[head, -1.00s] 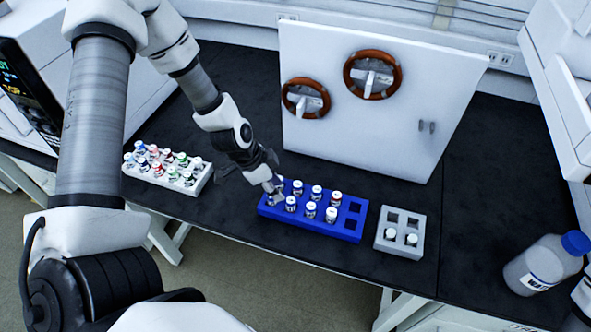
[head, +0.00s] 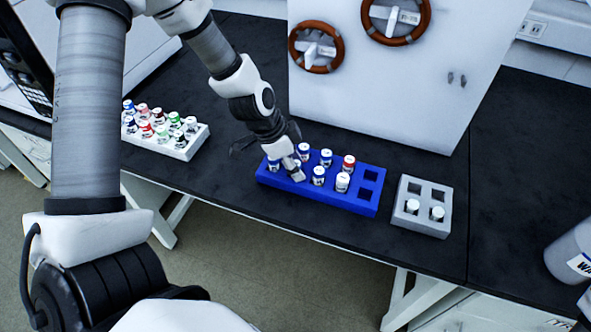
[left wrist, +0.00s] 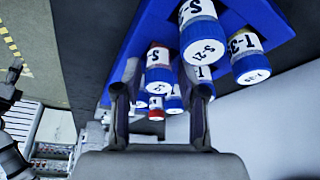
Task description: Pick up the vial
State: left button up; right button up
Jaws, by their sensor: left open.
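A blue rack (head: 330,203) on the black bench holds several small vials with labels and white, blue or red on their tops. One vial (head: 318,176) stands just right of my left gripper (head: 297,172), and another (head: 274,165) is at the rack's left end. My left gripper is open, tips down at the left part of the rack, partly hiding the vials there. Contact cannot be told. My right gripper is not in view.
A white rack (head: 190,152) of coloured vials stands to the left. A grey rack (head: 420,228) with two vials stands right of the blue one. A white cabinet (head: 420,95) with two brown wheels rises behind. A bottle (head: 572,258) is at the right edge.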

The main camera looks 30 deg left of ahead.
pick_arm(q)
jog(key=shift+r, duration=0.15)
jog(key=shift+c, duration=0.3)
jog(key=c, duration=0.7)
jog(key=shift+o, duration=0.2)
